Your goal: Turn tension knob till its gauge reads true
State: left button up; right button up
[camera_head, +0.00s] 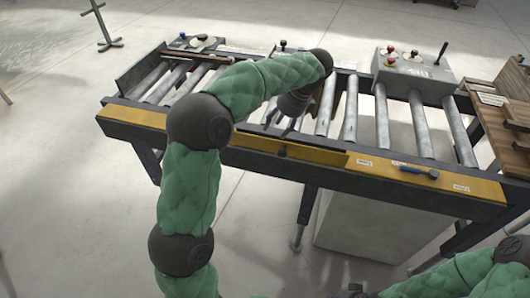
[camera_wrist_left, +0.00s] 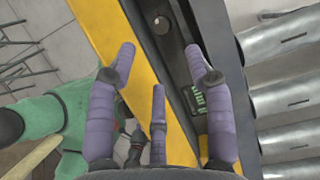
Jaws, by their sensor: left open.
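My left gripper (camera_head: 279,122) hangs over the front side of the roller conveyor in the head view, pointing down. In the left wrist view its purple fingers (camera_wrist_left: 158,62) are spread and hold nothing. A small dark knob-like part (camera_wrist_left: 135,142) shows low between the fingers, beside the yellow rail; a dark knob-like part also shows on the rail's front in the head view (camera_head: 283,152). I cannot tell for sure that it is the tension knob. A small green-marked display (camera_wrist_left: 197,97), possibly the gauge, sits on the dark rail, partly behind a finger. Its reading is not legible.
The yellow front rail (camera_head: 375,168) carries a blue-handled tool (camera_head: 418,171). A grey control box (camera_head: 430,75) with red buttons and a lever stands at the back right. Wooden trays (camera_head: 500,110) are at the right. My right arm (camera_head: 460,278) shows at the bottom right.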

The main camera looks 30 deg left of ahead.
pick_arm(q)
jog(key=b+x, duration=0.4)
jog(key=x, duration=0.7)
jog(key=shift+d+f+b, duration=0.1)
jog(key=shift+f+b, duration=0.2)
jog(key=shift+b, duration=0.1)
jog(key=shift+r, duration=0.1)
grip_shut()
